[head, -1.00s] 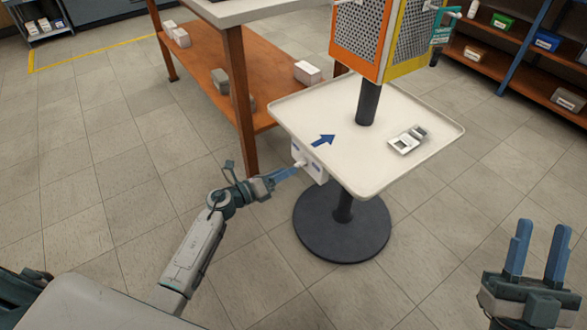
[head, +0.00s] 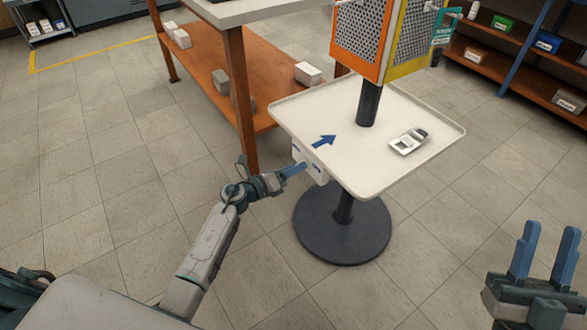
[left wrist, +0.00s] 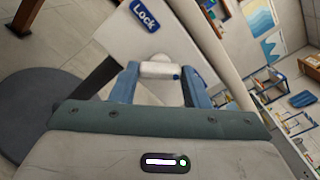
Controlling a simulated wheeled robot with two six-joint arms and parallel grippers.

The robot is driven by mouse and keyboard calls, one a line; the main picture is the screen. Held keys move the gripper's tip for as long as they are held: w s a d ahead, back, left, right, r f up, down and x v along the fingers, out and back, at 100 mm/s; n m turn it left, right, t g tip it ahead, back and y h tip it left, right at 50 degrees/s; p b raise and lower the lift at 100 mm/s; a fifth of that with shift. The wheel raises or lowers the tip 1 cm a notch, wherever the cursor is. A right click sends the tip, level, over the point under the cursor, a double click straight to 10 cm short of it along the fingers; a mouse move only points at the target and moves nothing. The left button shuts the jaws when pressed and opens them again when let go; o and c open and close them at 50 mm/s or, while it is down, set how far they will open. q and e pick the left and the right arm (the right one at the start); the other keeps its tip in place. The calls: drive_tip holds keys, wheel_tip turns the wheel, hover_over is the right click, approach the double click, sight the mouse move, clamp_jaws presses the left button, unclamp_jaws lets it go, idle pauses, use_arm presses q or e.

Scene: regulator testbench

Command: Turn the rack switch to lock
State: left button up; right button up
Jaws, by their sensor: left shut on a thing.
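The rack switch is a white box (head: 318,175) on the front-left edge of the white tray table (head: 350,185). In the left wrist view, its panel (left wrist: 190,35) carries a blue "Lock" label (left wrist: 145,14). A short white switch handle (left wrist: 160,70) stands out from the panel and lies crosswise between my blue fingers. My left gripper (head: 302,167) is shut on this handle; in the head view its fingers hide the handle. My right gripper (head: 546,250) is open and empty at the lower right, well away from the table.
A dark round base (head: 342,235) carries the table on a post. A blue arrow (head: 324,141) and a small grey-white device (head: 408,141) are on the tabletop. A perforated orange and yellow rack (head: 385,40) rises above. A wooden shelf unit (head: 205,80) stands behind left.

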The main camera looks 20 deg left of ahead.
wheel_tip(320, 180, down, 14)
drive_tip(key=w+m+g+h+p, duration=0.2)
drive_tip(key=w+g+p, duration=0.1)
drive_tip(key=g, duration=0.6)
drive_tip(key=s+a+f+g+p, duration=0.2)
drive_tip(key=s+f+g+p, duration=0.1)
drive_tip(key=s+f+g, duration=0.75)
drive_tip(key=s+d+r+g+h+p, duration=0.2)
drive_tip(key=d+r+g+p, duration=0.25)
drive_tip(key=p, duration=0.25)
use_arm(q)
drive_tip(key=shift+n+p, duration=1.15)
drive_tip(key=shift+n, duration=7.95)
use_arm(e)
wheel_tip(320, 180, down, 11)
drive_tip(key=w+d+g, duration=0.1)
drive_tip(key=shift+w+d+r, duration=0.15)
drive_tip(key=shift+w+d, duration=0.1)
use_arm(q)
drive_tip(key=o, duration=1)
